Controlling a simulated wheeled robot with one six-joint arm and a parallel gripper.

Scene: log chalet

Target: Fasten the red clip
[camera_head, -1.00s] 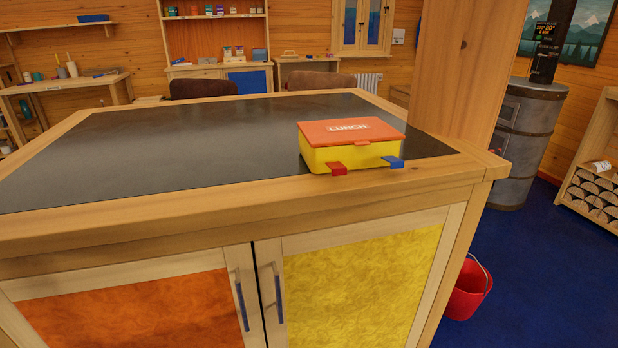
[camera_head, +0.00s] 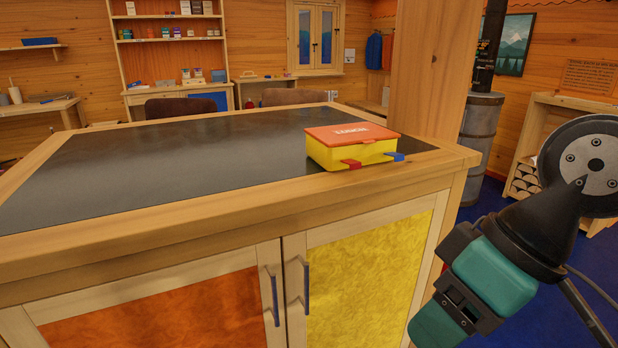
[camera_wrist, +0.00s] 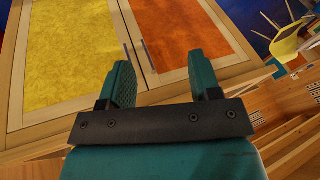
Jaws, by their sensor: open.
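The lunch box (camera_head: 335,154), yellow with an orange lid (camera_head: 352,133), sits on the counter near its right end. Its lid looks down. The red clip (camera_head: 351,164) juts out from the lower front of the box, apart from the lid. A blue clip (camera_head: 396,157) juts out to its right. In the wrist view my gripper (camera_wrist: 160,68) is open and empty, its two teal fingers apart in front of the cabinet doors. In the head view my arm is at the right, well away from the box; the fingertips cannot be made out there.
The counter (camera_head: 190,205) has a dark top and wooden rim; the dark top left of the box is clear. An orange door (camera_head: 165,312) and a yellow door (camera_head: 370,275) with handles are below. A wooden post (camera_head: 420,70) stands behind the box.

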